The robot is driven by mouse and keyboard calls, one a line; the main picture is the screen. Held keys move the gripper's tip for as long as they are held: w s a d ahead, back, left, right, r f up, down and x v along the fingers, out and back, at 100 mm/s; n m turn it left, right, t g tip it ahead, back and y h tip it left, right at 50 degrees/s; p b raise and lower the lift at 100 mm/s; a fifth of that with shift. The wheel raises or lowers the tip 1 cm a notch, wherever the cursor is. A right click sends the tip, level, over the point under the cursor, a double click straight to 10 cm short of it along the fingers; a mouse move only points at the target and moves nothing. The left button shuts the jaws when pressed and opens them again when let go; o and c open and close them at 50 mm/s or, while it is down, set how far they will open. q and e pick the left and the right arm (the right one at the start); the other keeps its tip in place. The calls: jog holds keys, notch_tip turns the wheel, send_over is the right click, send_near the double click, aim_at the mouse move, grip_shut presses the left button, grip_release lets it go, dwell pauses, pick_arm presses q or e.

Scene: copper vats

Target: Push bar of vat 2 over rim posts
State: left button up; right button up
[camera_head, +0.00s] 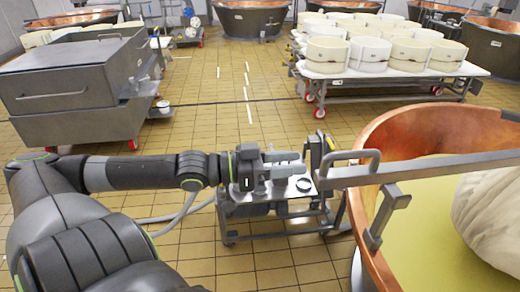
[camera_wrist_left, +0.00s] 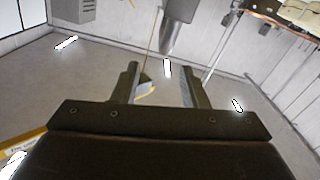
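The grey bar (camera_head: 450,164) lies across the copper vat (camera_head: 400,130) at the right, its left end reaching out past the rim. A loop handle (camera_head: 374,158) stands on that end. A grey bracket (camera_head: 385,212) sits below the bar at the near rim; whether the bar touches it is unclear. A white bundle (camera_head: 490,215) lies in the vat's yellowish liquid. My left gripper (camera_head: 300,164) points right, short of the bar's end and apart from it. Its fingers are apart in the left wrist view (camera_wrist_left: 165,85), with nothing visibly held. My right gripper is not seen.
A small wheeled cart (camera_head: 270,207) stands below my left gripper. A grey lidded tank (camera_head: 80,85) is at the left. A wheeled table (camera_head: 390,75) with several white moulds stands behind the vat. Tiled floor between them is clear.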

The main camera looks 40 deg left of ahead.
pick_arm(q)
jog(key=shift+p+v, duration=1.8)
jog(key=shift+v, duration=1.1)
